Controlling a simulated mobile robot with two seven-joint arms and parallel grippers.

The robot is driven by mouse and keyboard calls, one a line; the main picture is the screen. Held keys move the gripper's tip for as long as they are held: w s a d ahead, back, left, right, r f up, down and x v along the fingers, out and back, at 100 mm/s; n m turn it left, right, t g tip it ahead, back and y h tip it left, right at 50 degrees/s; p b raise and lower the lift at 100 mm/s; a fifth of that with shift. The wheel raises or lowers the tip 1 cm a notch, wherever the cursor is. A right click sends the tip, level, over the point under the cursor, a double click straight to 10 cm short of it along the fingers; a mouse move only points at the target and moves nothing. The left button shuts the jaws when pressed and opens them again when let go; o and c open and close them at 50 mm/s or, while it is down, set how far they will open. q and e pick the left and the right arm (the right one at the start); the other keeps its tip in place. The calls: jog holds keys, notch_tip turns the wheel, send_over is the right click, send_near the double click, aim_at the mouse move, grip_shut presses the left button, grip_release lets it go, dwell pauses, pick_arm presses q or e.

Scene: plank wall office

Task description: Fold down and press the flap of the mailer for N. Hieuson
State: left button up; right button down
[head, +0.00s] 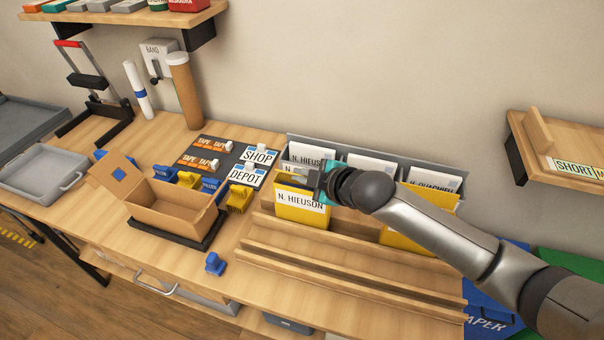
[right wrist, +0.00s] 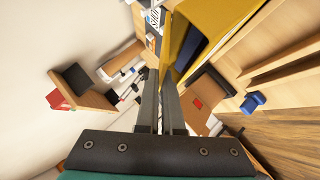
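The yellow mailer labelled N. Hieuson (head: 300,212) stands upright in the wooden rack (head: 340,262). In the right wrist view the mailer (right wrist: 222,24) is open at the top, with a dark inside, and its yellow flap (right wrist: 178,28) stands up on the wall side. My right gripper (head: 300,177) is over the mailer's top, pointing left. Its two fingers (right wrist: 160,85) lie close together with nothing visible between them, beside the flap. I cannot tell whether they touch it. My left gripper is not in view.
A grey sorter (head: 463,205) with white envelopes stands close behind the mailer. Another yellow mailer (head: 432,210) is partly behind my right arm. An open cardboard box (head: 165,205), stamps and a small blue object (head: 215,264) are to the left. The front rack rows are empty.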

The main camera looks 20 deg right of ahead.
jog(key=shift+s+a+f+n+t+h+b, duration=0.15)
jog(key=shift+s+f+n+t, duration=0.1)
jog(key=shift+n+t, duration=0.25)
jog(key=shift+s+a+f+n+t+h+b, duration=0.15)
jog(key=shift+f+n+t, duration=0.15)
jog(key=shift+t, duration=0.3)
jog(key=c, duration=1)
grip_release()
jog(key=shift+c, duration=0.2)
jog(key=shift+d, duration=0.1)
